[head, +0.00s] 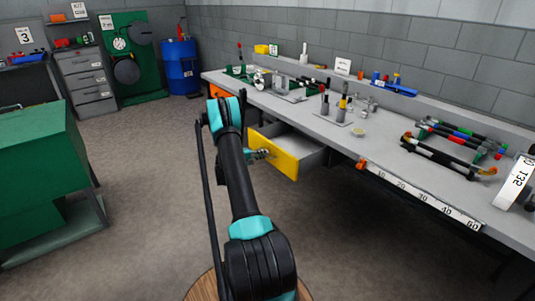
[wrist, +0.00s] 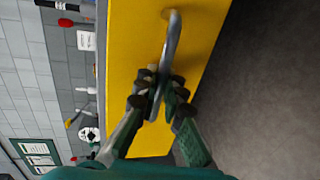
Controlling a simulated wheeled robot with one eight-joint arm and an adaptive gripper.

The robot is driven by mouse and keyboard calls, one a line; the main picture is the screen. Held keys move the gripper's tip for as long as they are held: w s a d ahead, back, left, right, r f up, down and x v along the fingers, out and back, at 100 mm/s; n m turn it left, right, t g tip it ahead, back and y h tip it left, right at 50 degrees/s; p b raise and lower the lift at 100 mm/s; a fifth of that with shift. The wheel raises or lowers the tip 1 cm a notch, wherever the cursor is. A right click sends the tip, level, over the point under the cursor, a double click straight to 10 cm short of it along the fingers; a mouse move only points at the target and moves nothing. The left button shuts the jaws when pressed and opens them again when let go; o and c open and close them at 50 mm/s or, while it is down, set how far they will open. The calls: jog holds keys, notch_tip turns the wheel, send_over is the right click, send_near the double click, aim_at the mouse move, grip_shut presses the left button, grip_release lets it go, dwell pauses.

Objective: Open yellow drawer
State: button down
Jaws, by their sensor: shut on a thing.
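The yellow drawer (head: 273,157) is pulled out from under the grey workbench in the head view, and part of its grey inside shows. Its yellow front (wrist: 205,35) also fills the middle of the wrist view. A metal bar handle (wrist: 173,40) runs along that front. My gripper (wrist: 160,88) is shut on the handle, with its fingers on both sides of the bar.
The workbench (head: 310,122) carries several tools and small parts. An orange drawer (head: 218,91) shows under its far end. A green cabinet (head: 40,165) stands at left. A blue barrel (head: 180,66) stands at the back. The floor (head: 140,150) between cabinet and bench is clear.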

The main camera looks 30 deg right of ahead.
jog(key=shift+f+v, duration=0.25)
jog(key=shift+v, duration=1.05)
jog(key=shift+a, duration=0.1)
jog(key=c, duration=1.9)
grip_release()
jog(key=v, duration=1.2)
jog(key=shift+s, duration=0.1)
